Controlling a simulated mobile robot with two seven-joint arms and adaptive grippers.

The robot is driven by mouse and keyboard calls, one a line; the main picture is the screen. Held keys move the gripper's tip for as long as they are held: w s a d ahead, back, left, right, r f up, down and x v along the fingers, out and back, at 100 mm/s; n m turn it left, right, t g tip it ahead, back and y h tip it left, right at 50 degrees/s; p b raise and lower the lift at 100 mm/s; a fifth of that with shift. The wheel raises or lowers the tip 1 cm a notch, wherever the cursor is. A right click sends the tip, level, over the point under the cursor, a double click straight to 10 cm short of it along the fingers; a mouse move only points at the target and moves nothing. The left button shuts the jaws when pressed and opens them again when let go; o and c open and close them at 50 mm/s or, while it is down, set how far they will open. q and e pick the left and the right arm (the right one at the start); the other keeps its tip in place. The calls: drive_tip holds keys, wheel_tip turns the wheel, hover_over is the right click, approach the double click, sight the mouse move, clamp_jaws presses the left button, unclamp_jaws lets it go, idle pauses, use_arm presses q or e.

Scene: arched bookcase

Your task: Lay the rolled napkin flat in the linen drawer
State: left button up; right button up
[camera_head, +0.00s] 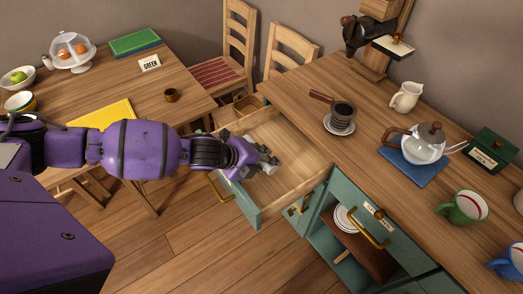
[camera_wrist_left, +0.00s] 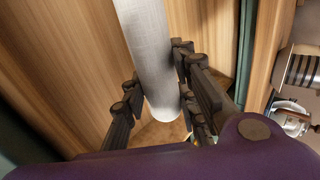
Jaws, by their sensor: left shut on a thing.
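The rolled napkin is a pale grey cylinder (camera_wrist_left: 150,55) between the dark fingers of my left gripper (camera_wrist_left: 155,78) in the left wrist view. In the head view my left gripper (camera_head: 263,163) is over the open drawer (camera_head: 298,165), with only a small pale bit of the napkin (camera_head: 270,168) showing. The gripper is shut on the napkin. The drawer is pulled out of the green cabinet, with a bare wooden floor and a green front. I cannot tell how high the napkin is above the drawer floor. My right gripper is not in view.
A wooden box (camera_head: 248,104) is at the drawer's far left. A dining table (camera_head: 195,98) is at left.

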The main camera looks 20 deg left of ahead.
use_arm(q)
drive_tip(key=o, duration=1.1)
drive_tip(key=shift+o, duration=0.2)
drive_tip(key=shift+a+r, duration=0.1)
drive_tip(key=v, duration=1.1)
drive_tip(key=shift+s+r, duration=0.2)
drive_tip(key=shift+s, duration=0.1)
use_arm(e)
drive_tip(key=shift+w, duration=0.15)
use_arm(q)
drive_tip(key=shift+a, duration=0.1)
